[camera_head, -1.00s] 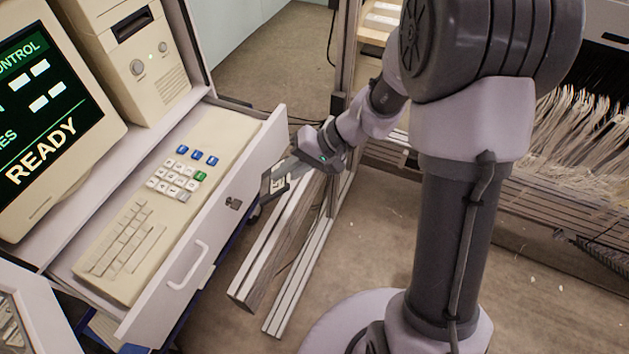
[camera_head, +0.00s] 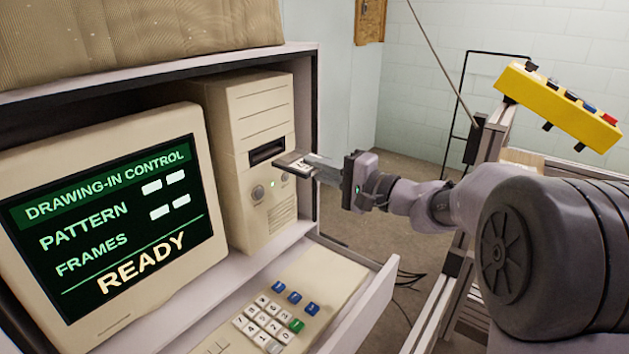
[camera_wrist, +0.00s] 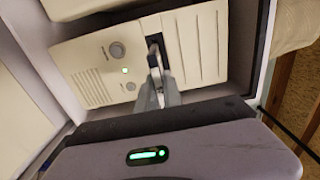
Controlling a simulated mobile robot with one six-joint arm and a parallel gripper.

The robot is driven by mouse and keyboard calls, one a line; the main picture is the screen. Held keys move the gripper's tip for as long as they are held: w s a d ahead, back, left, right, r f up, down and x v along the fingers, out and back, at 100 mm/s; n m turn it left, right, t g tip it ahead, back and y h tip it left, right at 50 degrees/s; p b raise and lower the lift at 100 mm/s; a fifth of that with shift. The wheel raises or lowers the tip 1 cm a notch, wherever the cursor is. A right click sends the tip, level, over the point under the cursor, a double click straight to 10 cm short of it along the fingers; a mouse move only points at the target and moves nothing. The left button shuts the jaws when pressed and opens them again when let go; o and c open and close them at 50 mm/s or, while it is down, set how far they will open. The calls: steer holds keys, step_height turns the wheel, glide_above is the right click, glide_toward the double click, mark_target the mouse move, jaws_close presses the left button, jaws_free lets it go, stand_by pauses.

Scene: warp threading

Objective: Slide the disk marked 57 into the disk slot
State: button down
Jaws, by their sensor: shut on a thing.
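The beige computer tower (camera_head: 240,115) stands in the cabinet right of the monitor, with a dark disk slot (camera_head: 267,152) in its front. My gripper (camera_head: 312,170) is shut on a flat grey disk with a pale label (camera_head: 300,163). The disk lies roughly level, its leading edge pointing at the slot and close in front of it; I cannot tell whether it touches. The label's number is too small to read. In the wrist view the slot (camera_wrist: 154,42) is straight ahead of the fingers, and the narrow disk edge (camera_wrist: 154,73) lines up roughly with it.
The monitor (camera_head: 110,215) reads READY. An open drawer (camera_head: 365,300) with a keyboard (camera_head: 275,315) sticks out below the tower. A yellow button box (camera_head: 560,105) is at the right. A round knob and a green light sit below the slot.

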steer(key=shift+p+x, duration=2.85)
steer(key=shift+x, duration=1.05)
steer(key=shift+w+a+f, duration=0.1)
steer(key=shift+w+a, duration=0.05)
steer(key=shift+a, duration=0.1)
steer(key=shift+b+x, duration=0.5)
steer(key=shift+x, duration=0.75)
steer(key=shift+a+r, duration=0.25)
steer(key=shift+r, duration=0.65)
steer(key=c, duration=1.4)
jaws_free()
steer(key=p, duration=0.2)
glide_toward(285, 156)
steer(key=v, duration=0.4)
steer(key=shift+w+d+f, duration=0.1)
steer(key=shift+d+f, duration=0.25)
steer(key=shift+d, duration=0.05)
steer(key=shift+c, duration=0.3)
